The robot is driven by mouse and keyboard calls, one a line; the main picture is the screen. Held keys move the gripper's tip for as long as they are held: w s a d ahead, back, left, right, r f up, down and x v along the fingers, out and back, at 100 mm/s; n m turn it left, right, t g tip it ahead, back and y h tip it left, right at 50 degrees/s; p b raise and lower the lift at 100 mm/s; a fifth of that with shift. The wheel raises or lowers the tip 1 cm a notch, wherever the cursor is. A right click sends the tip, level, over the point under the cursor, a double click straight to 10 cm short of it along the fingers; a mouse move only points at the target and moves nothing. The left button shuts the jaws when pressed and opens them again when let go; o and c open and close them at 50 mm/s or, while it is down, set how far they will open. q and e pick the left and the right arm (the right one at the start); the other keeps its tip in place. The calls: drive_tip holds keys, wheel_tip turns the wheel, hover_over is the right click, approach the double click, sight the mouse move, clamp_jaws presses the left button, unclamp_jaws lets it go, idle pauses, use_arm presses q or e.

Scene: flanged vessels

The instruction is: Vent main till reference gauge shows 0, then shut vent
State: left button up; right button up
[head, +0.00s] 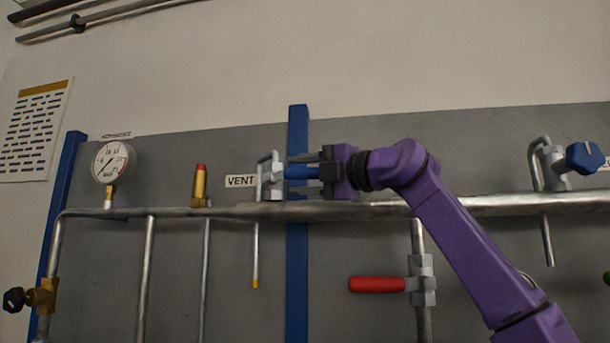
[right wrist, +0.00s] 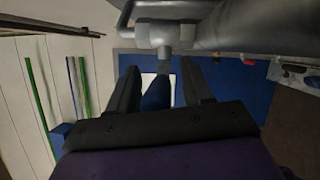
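The vent valve (head: 271,176) sits on the main pipe beside a sign reading VENT (head: 240,181). Its blue handle (head: 300,173) points right, in line with the pipe. My right gripper (head: 312,171) reaches it from the right. In the right wrist view the blue handle (right wrist: 157,94) lies between the two dark fingers (right wrist: 160,90), with gaps at its sides. A round white gauge (head: 110,162) stands on the pipe at the left; its needle is too small to read surely. My left gripper is not in view.
The main pipe (head: 490,205) runs across the grey panel (head: 370,240). A blue-knobbed valve (head: 582,158) is at the right. A brass fitting with a red top (head: 199,186) stands between gauge and vent.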

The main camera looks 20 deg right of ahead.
drive_tip(key=b+v, duration=0.3)
drive_tip(key=v, duration=0.7)
drive_tip(key=shift+s, duration=0.25)
drive_tip(key=shift+d, duration=0.15)
